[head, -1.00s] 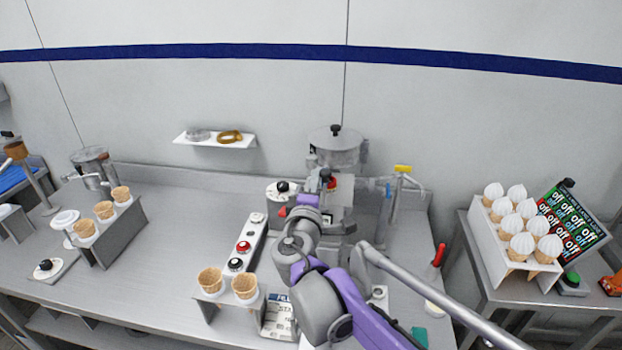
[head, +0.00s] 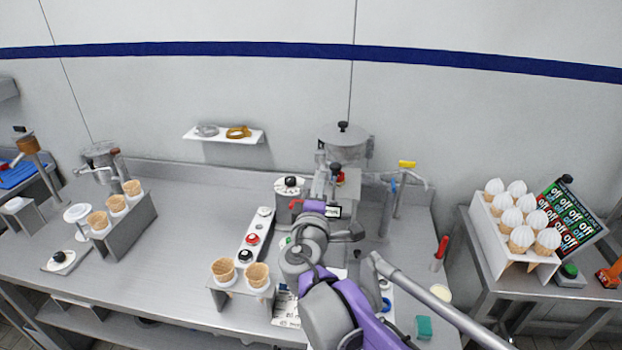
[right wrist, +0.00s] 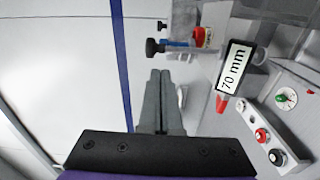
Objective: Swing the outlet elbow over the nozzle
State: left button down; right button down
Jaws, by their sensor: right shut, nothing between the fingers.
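The grey machine with a round lidded hopper (head: 343,140) stands at the back of the table. My right gripper (head: 321,188) is in front of it, partly hidden by its own wrist. In the right wrist view my right gripper (right wrist: 160,74) is shut with nothing between its fingers. A "70 mm" label (right wrist: 233,78) with a red tip below it is to the right of the fingers, apart from them. A dark knob (right wrist: 154,48) shows just beyond the fingertips; I cannot tell if they touch. I cannot clearly tell the outlet elbow from the nozzle. My left gripper is out of view.
A button panel (head: 263,214) and a holder with two empty cones (head: 241,276) are left of my right arm. A yellow-handled tap (head: 407,164) and a red-handled tool (head: 440,251) stand to the right. Filled cones (head: 518,217) are on the side table.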

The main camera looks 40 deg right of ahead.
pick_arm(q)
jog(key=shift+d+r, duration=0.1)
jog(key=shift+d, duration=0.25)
pick_arm(e)
jog(key=s+d, duration=0.2)
jog(key=s, duration=0.4)
jog(key=shift+s+d+f, duration=0.15)
jog(key=shift+s, duration=0.05)
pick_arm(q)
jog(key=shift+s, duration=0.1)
pick_arm(e)
jog(key=shift+f, duration=0.1)
